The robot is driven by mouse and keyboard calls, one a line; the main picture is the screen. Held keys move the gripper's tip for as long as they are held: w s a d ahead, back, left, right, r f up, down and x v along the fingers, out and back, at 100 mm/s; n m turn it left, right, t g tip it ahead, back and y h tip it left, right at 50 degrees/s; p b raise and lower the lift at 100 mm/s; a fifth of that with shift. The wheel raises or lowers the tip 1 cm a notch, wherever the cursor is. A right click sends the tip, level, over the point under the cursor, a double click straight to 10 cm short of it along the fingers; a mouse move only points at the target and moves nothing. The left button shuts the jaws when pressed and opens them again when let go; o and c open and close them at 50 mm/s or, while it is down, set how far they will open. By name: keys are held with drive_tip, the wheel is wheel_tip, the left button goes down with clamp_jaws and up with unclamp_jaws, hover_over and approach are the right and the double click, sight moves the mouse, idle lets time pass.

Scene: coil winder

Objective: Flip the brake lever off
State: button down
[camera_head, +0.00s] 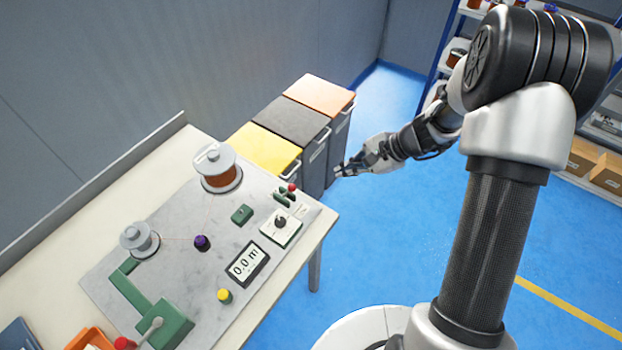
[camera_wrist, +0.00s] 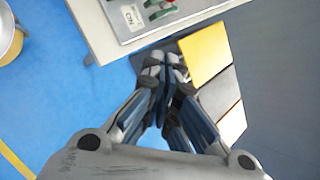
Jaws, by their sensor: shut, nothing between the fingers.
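A small lever with a red knob (camera_head: 292,187) stands on a green bracket (camera_head: 284,197) near the right edge of the grey winder plate (camera_head: 190,262). It appears to be the brake lever; its exact setting is too small to tell. Part of the green bracket shows at the top of the wrist view (camera_wrist: 158,8). My gripper (camera_head: 341,171) is shut and empty, off the table's edge to the right of the lever and apart from it. In the wrist view its fingertips (camera_wrist: 164,58) are together, just short of the plate's edge.
A dial box (camera_head: 281,226), a display reading 0.0 m (camera_head: 247,263), a yellow button (camera_head: 224,295) and a copper spool (camera_head: 220,172) are on the plate. A red-knobbed crank (camera_head: 148,331) is at the front. Lidded bins (camera_head: 265,150) stand behind my gripper. Blue floor is clear.

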drive_tip(key=b, duration=0.4)
approach(288, 191)
drive_tip(key=w+f, duration=0.2)
drive_tip(key=f, duration=0.3)
drive_tip(key=shift+w+d, duration=0.15)
drive_tip(key=shift+w, duration=0.25)
drive_tip(key=shift+r+p, duration=0.15)
drive_tip(key=shift+p, duration=0.35)
drive_tip(key=shift+w+a+r+h+p, duration=0.1)
drive_tip(key=shift+a+h+p, duration=0.2)
drive_tip(key=shift+p, duration=0.5)
